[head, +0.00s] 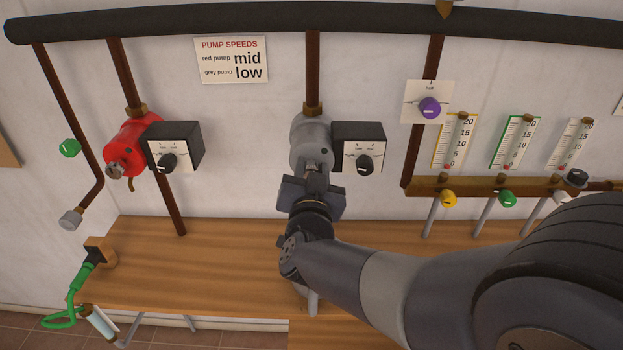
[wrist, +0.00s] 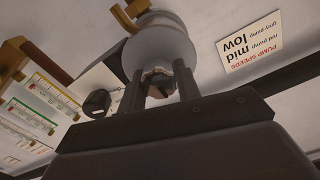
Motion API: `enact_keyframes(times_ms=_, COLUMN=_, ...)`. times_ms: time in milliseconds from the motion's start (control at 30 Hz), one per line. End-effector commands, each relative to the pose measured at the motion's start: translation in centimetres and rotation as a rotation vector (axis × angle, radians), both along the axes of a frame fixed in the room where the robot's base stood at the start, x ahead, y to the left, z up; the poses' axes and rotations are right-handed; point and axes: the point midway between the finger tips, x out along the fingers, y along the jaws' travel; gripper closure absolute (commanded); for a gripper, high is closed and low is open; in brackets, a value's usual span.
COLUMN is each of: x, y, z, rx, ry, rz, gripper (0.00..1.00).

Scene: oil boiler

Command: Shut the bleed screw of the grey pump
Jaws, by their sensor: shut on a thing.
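The grey pump (head: 308,135) hangs on a brown pipe at the centre of the head view, and it fills the upper middle of the wrist view (wrist: 150,45). Its bleed screw (wrist: 158,82) is on the front face, between my fingers in the wrist view. My gripper (head: 316,172) reaches up to the pump's front and is shut on the screw. In the head view the fingers largely hide the screw. I cannot tell how far it is turned.
The grey pump's dark speed box (head: 372,142) stands close to the right of my gripper. The red pump (head: 122,150) is at the left. A purple knob (head: 429,107) and gauges are at the right. The wooden shelf (head: 210,260) below is mostly clear.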

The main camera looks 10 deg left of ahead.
Motion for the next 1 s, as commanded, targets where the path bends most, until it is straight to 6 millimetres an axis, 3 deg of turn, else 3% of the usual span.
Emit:
enact_keyframes(times_ms=267, x=0.0, y=0.0, z=0.0, rx=0.006, ry=0.005, rz=0.000, gripper=0.91)
enact_keyframes(times_ms=300, x=0.0, y=0.0, z=0.0, rx=0.006, ry=0.005, rz=0.000, gripper=0.68)
enact_keyframes(times_ms=567, x=0.0, y=0.0, z=0.0, rx=0.005, ry=0.003, rz=0.001, gripper=0.47)
enact_keyframes(times_ms=833, x=-0.2, y=0.0, z=0.0, rx=0.004, ry=0.003, rz=0.001, gripper=0.47)
enact_keyframes(times_ms=1000, x=-1.9, y=-0.4, z=0.0, rx=0.006, ry=0.002, rz=0.003, gripper=0.47)
